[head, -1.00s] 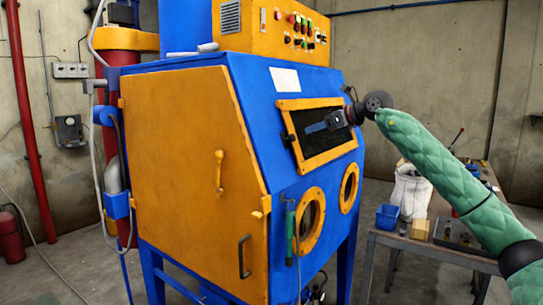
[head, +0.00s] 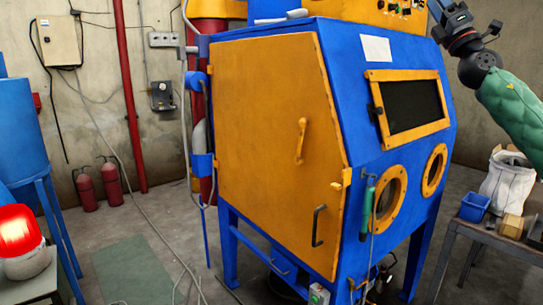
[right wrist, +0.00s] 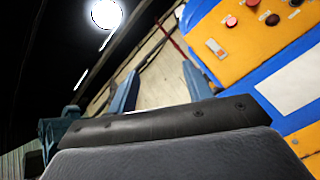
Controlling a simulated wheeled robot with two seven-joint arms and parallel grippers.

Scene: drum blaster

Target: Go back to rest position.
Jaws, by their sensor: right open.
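My right gripper (right wrist: 160,84) is open in the right wrist view, with its two blue-grey fingers apart and nothing between them. In the head view my right gripper (head: 436,12) is at the top right edge, raised beside the upper corner of the blasting cabinet (head: 335,110). My green-sleeved right arm comes in from the right edge. The cabinet is blue with a large orange side door (head: 265,130), which looks shut. My left gripper is not in view.
A control panel (right wrist: 262,55) with buttons is close on the right in the wrist view. A lit red beacon (head: 18,232) stands at the lower left. A table (head: 485,238) with a blue bin (head: 474,208) and a white sack (head: 508,180) is at the right. Floor left of the cabinet is mostly clear.

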